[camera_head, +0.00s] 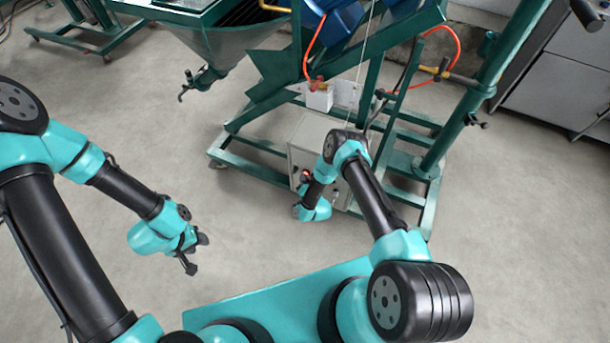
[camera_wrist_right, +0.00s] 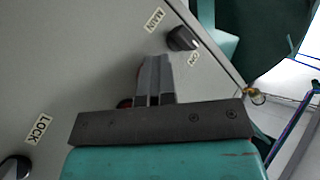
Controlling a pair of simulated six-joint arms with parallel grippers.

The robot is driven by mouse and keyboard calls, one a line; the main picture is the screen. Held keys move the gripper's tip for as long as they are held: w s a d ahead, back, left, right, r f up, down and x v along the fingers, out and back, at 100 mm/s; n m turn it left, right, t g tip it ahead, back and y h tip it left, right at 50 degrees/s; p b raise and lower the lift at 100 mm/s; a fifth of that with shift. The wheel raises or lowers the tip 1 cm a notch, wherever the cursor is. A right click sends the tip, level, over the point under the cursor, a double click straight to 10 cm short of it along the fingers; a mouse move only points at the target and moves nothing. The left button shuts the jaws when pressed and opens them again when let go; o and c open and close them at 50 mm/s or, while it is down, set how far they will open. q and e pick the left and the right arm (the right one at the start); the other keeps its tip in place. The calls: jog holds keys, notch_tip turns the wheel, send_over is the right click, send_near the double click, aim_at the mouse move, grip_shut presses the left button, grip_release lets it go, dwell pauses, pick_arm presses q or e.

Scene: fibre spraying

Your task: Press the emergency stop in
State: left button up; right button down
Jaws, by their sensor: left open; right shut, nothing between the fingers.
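The emergency stop shows only as a small red edge (camera_wrist_right: 125,103) in the right wrist view, mostly hidden behind my right gripper (camera_wrist_right: 155,62). A small red spot (camera_head: 306,173) also shows at the grey control box (camera_head: 303,158) in the head view. My right gripper is shut and empty, with its fingers in front of the box's panel (camera_wrist_right: 75,60). I cannot tell whether the fingers touch the panel or the red part. My left gripper (camera_head: 197,253) is open and empty above the floor at the left, well away from the box.
The panel has a black knob (camera_wrist_right: 182,38) near the MAIN and ON labels and another black knob (camera_wrist_right: 15,167) near the LOCK label. A green machine frame (camera_head: 265,155) stands around the box. The floor (camera_head: 130,110) at the left is clear.

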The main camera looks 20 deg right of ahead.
jog(key=shift+w, duration=0.1)
jog(key=shift+s+a, duration=0.15)
jog(key=shift+s, duration=0.2)
dwell(0.3)
jog(key=s+a, duration=0.4)
jog(key=shift+s, duration=0.3)
dwell(0.3)
jog(key=c, duration=1.8)
grip_release()
